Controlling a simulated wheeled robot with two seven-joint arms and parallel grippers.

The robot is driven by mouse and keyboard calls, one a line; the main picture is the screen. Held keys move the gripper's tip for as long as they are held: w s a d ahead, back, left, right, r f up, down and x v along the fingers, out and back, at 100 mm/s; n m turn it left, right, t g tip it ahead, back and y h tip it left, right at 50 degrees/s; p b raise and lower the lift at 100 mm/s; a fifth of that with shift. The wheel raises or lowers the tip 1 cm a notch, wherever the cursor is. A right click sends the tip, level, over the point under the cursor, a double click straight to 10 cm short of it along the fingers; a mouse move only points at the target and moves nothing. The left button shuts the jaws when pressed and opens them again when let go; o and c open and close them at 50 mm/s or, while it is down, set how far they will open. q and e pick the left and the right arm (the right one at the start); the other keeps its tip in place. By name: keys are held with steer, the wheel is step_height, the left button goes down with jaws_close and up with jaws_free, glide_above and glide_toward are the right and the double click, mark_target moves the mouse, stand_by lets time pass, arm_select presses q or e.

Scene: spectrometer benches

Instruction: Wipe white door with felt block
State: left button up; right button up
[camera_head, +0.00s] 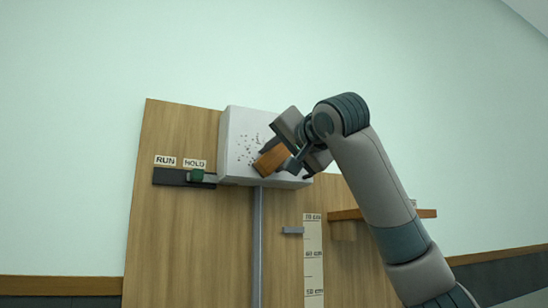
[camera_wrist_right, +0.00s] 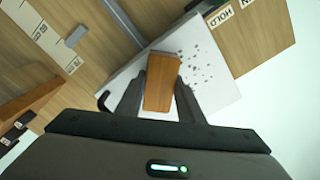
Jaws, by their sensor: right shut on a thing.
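The white door (camera_head: 232,150) is the front of a white box high on a wooden panel. Dark specks (camera_head: 247,147) are scattered over its middle, and they also show in the right wrist view (camera_wrist_right: 198,62). My right gripper (camera_head: 281,158) is shut on the felt block (camera_head: 271,161), which has an orange-brown wooden body. In the right wrist view the block (camera_wrist_right: 161,82) sits between the two dark fingers, in front of the door (camera_wrist_right: 222,92). The block is beside the specks; I cannot tell whether it touches the door. My left gripper is not in view.
A dark slider bar with a green knob (camera_head: 197,175) sits left of the box under RUN and HOLD labels. A grey vertical rail (camera_head: 257,240) runs below the box, beside a scale strip (camera_head: 313,265). A wooden shelf (camera_head: 428,213) is behind my right arm.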

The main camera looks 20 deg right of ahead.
steer(key=shift+w+d, duration=0.1)
steer(key=shift+d, duration=1.9)
steer(key=shift+r+p, duration=0.45)
steer(key=shift+r, duration=0.4)
steer(key=shift+a, duration=0.15)
steer(key=shift+a+b, duration=0.45)
steer(key=shift+a, duration=1.4)
